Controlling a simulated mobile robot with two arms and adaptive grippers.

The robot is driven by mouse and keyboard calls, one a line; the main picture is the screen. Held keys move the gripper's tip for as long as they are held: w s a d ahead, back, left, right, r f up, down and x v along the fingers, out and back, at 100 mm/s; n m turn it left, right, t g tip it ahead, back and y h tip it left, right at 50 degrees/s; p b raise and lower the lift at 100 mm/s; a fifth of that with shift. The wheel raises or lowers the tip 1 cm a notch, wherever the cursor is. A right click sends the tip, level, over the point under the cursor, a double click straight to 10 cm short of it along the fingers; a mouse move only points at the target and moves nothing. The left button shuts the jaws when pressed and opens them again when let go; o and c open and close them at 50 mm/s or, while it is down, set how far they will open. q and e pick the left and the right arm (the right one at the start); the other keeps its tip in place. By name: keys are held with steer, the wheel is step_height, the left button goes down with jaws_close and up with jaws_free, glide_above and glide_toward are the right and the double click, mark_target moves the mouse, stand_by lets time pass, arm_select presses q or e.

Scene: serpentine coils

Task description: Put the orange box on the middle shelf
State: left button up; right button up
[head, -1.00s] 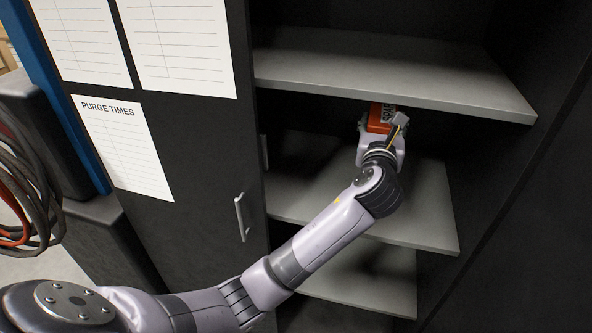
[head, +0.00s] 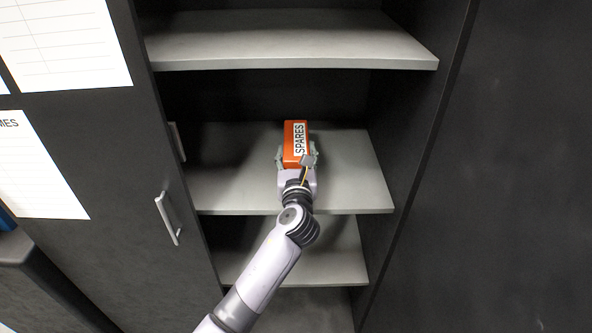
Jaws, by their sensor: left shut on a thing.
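The orange box (head: 293,136), with a white label reading SPARES, is in the head view at the centre. My left gripper (head: 295,158) is shut on the box, with a finger on each side of its near part. The box is over the middle shelf (head: 350,170), a grey board in the dark cabinet. I cannot tell whether its underside touches the shelf. My left wrist hides part of the shelf's front edge. My right gripper is not in view.
The upper shelf (head: 290,45) is empty where it shows. A lower shelf (head: 330,255) lies below. The middle shelf is bare on both sides of the box. A dark door with a handle (head: 168,218) stands at left, and a dark panel (head: 500,180) at right.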

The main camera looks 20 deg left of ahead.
arm_select(q)
steer(key=shift+f+b, duration=0.55)
steer(key=shift+f, duration=1.45)
steer(key=shift+f, duration=0.2)
steer(key=o, duration=1.7)
steer(key=shift+r, duration=0.15)
steer(key=v, duration=1.2)
steer(key=shift+s, duration=0.1)
